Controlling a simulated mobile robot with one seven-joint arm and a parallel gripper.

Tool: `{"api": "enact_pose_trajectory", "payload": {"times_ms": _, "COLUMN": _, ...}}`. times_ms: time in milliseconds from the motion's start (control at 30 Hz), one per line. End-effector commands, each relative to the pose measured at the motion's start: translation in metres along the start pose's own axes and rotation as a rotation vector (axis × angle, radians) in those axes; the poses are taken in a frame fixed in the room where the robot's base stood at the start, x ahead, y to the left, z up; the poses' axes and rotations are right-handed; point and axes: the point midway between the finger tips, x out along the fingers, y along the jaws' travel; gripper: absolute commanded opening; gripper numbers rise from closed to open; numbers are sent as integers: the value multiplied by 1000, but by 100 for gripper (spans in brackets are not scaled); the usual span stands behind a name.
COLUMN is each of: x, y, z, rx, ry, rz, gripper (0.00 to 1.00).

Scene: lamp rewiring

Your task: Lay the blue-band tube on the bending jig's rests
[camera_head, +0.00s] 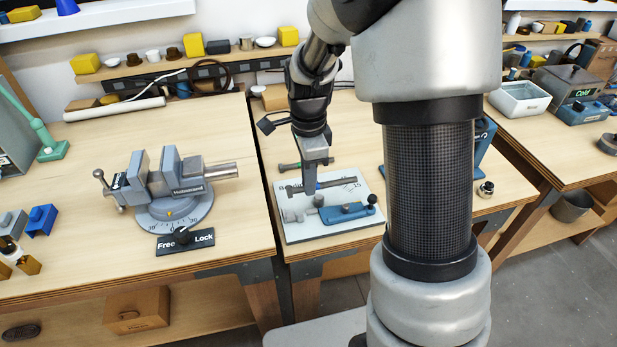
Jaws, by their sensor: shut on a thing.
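My gripper (309,186) points down over the bending jig's white board (290,236) and is shut on the blue-band tube (338,183). The tube is a dark grey rod lying roughly level, left to right, with a small blue mark beside the fingers. It is above the back half of the board; I cannot tell whether it touches anything there. In front of it are the jig's grey parts (293,214) and its blue lever block (345,213) with a dark knob. My fingers hide part of the tube.
Another dark tube with a green band (291,166) lies behind the board. A grey vise (168,187) with a Free/Lock plate (186,242) stands on the left bench. My large arm column blocks the view to the right. A small metal cup (486,189) sits beyond it.

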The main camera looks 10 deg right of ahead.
Motion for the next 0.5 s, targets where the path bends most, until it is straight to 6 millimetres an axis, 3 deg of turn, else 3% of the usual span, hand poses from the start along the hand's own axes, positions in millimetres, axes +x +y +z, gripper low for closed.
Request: {"api": "enact_pose_trajectory", "payload": {"times_ms": 500, "x": 34, "y": 0, "z": 0, "rx": 1, "ry": 0, "rz": 1, "gripper": 0}}
